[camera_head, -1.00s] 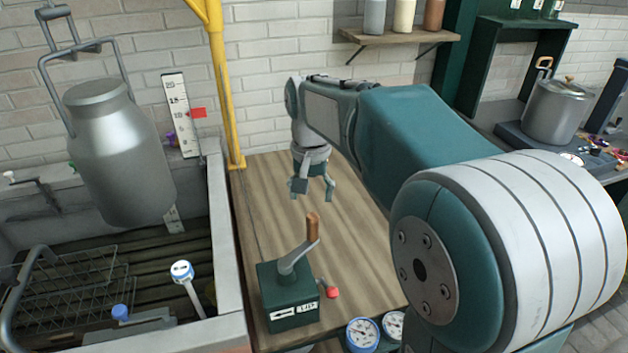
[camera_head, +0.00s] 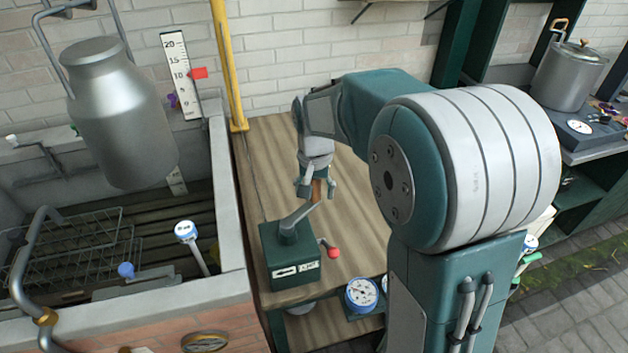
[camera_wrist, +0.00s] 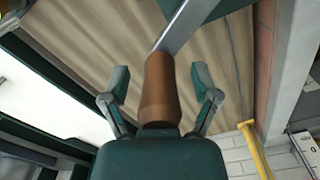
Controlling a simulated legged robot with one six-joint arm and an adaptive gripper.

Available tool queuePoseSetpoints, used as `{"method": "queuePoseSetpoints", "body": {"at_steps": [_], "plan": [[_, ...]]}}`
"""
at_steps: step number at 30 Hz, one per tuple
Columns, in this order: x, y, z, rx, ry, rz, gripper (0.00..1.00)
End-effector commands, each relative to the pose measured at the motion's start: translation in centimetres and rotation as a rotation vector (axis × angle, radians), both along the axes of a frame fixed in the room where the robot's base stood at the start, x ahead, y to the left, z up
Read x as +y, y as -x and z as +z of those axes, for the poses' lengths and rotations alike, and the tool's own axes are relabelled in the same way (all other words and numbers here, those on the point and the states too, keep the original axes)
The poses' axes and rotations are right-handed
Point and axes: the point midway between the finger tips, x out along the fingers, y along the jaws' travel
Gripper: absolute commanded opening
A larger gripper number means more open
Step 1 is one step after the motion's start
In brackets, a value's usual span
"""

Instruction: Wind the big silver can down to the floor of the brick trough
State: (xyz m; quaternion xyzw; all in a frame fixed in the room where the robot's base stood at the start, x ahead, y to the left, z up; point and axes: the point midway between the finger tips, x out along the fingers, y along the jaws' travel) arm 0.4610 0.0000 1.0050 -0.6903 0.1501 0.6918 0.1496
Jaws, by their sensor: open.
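The big silver can (camera_head: 118,125) hangs upright from its handle over the brick trough (camera_head: 190,315), clear of the slatted trough floor (camera_head: 172,225). A green winch box (camera_head: 290,262) with a grey crank arm (camera_head: 299,216) stands on the wooden bench. The crank's wooden handle (camera_wrist: 160,90) shows large in the wrist view, between the two fingers. My gripper (camera_wrist: 161,85) is open around the handle, with gaps on both sides. In the head view my gripper (camera_head: 316,190) covers part of the handle. A red-knobbed lever (camera_head: 333,252) sticks out beside the winch box.
A scale with a red marker (camera_head: 199,73) stands behind the can. A yellow post (camera_head: 228,70) rises at the bench's back corner. A wire rack (camera_head: 75,250) and a dial thermometer (camera_head: 186,231) are in the trough. The wooden bench (camera_head: 262,160) is mostly clear.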

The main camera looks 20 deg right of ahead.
Motion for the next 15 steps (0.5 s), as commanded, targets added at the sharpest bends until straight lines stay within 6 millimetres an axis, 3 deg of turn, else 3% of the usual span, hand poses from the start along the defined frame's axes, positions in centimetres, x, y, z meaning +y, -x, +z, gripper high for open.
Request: {"method": "queuePoseSetpoints", "body": {"at_steps": [7,12,15], "plan": [[0.01,-0.02,-0.06,-0.001,0.0,0.0,0.79],[0.02,-0.01,-0.04,-0.001,0.0,0.0,0.03],[0.02,0.0,-0.07,0.0,0.0,0.0,0.0]]}}
